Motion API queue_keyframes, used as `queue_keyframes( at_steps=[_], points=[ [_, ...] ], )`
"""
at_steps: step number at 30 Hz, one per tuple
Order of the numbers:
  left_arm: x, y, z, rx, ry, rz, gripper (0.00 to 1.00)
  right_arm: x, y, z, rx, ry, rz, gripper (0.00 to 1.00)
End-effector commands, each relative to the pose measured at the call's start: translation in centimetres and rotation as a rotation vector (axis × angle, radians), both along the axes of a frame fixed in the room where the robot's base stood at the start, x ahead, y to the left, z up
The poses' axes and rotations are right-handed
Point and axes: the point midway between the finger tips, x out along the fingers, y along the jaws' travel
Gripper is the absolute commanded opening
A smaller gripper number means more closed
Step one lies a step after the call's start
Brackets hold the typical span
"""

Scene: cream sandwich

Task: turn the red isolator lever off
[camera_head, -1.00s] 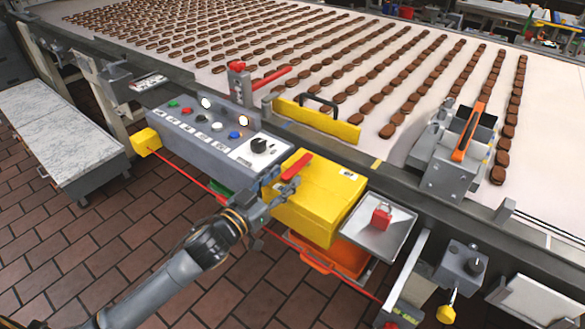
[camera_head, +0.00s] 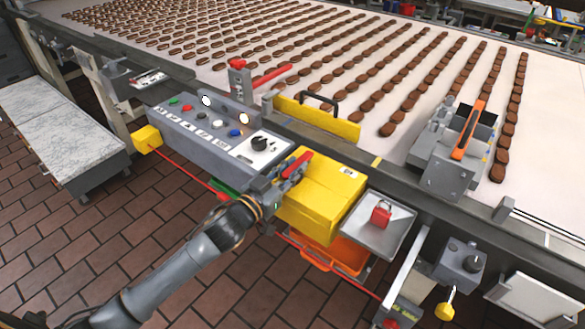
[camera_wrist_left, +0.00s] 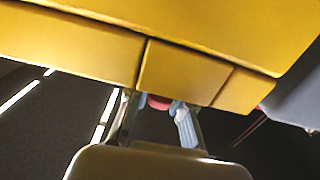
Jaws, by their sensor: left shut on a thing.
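The red isolator lever (camera_head: 297,167) sits on the near upper edge of a yellow box (camera_head: 322,197) beside the grey control panel, slanting up to the right. My left gripper (camera_head: 287,180) is at the lever and shut on it; the fingers partly cover its lower end. In the left wrist view, a bit of red (camera_wrist_left: 158,102) shows between the two fingers, right under the yellow box (camera_wrist_left: 185,72). My right gripper does not show in either view.
The grey control panel (camera_head: 195,146) with buttons and a black knob is left of the box. A tray (camera_head: 402,226) holding a red padlock (camera_head: 381,213) is to the right. An orange bin (camera_head: 342,257) is below. A red cord (camera_head: 180,168) runs along the front.

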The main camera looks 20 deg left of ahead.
Motion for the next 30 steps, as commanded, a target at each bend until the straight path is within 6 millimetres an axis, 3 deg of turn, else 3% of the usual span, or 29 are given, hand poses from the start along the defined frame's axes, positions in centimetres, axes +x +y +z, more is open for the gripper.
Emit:
queue_keyframes(
  at_steps=[30],
  points=[
    [-0.4,-1.7,0.1,-0.001,-0.002,0.265,0.0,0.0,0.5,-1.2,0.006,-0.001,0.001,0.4]
  ],
)
